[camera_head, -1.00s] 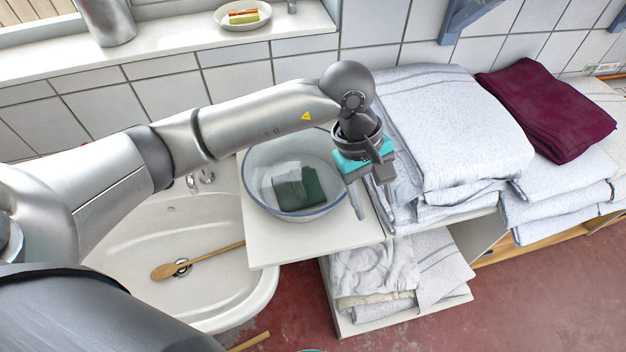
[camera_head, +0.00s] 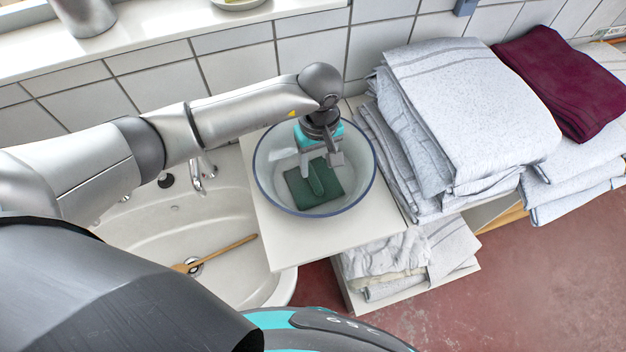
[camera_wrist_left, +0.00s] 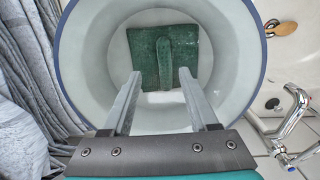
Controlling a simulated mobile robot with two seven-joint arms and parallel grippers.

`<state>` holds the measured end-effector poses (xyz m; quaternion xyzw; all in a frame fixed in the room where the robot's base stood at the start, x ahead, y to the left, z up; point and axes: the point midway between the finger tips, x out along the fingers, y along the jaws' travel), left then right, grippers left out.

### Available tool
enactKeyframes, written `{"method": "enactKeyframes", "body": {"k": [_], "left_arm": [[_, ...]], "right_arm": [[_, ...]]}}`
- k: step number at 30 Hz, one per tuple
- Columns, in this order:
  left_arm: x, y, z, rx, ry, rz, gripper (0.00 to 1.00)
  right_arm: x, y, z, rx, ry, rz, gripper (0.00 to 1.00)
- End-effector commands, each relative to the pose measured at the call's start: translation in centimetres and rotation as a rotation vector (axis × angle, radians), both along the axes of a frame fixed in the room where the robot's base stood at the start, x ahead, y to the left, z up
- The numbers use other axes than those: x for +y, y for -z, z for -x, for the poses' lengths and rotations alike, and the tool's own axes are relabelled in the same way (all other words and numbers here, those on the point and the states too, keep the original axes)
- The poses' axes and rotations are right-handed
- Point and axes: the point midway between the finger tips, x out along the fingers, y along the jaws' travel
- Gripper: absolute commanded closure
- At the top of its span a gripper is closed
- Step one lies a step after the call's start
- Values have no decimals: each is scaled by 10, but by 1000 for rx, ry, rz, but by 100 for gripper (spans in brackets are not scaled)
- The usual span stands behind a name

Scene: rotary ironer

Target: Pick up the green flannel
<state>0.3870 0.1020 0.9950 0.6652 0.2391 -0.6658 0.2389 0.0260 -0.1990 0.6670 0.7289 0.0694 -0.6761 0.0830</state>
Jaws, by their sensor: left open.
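The green flannel (camera_head: 326,186) lies folded flat in the bottom of a clear, blue-rimmed bowl (camera_head: 364,189). It also shows in the left wrist view (camera_wrist_left: 186,54), with a raised fold or strip down its middle. My left gripper (camera_head: 314,174) is over the bowl and points down toward the flannel. In the left wrist view its two fingers (camera_wrist_left: 160,76) are apart with nothing between them, and the flannel is ahead of their tips. I cannot tell how far the tips are above it. My right gripper is not in view.
The bowl stands on a white board (camera_head: 290,245) beside a sink (camera_head: 235,205) holding a wooden spoon (camera_head: 225,252). A tap (camera_head: 198,180) is left of the bowl. Stacked grey towels (camera_head: 470,110) rise close on the right, with a maroon cloth (camera_head: 565,80) beyond.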

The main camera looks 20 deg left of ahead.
Motion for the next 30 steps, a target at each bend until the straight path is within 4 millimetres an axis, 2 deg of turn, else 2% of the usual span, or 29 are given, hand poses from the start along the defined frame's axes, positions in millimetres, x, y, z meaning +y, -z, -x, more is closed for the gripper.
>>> {"method": "enactKeyframes", "body": {"k": [5, 9, 16, 25, 26, 30], "left_arm": [[2, 10, 1, 2, -2, -1, 40], [6, 27, 1, 4, -2, 0, 40], [9, 53, 0, 0, -1, 1, 40], [9, 58, 0, -1, -1, 1, 40], [9, 58, 0, -1, -1, 1, 41], [9, 58, 0, -1, -1, 0, 57]], "right_arm": [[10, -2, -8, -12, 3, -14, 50], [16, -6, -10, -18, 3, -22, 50], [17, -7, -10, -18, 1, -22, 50], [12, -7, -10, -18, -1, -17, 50], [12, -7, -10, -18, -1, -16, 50], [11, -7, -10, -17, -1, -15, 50]]}}
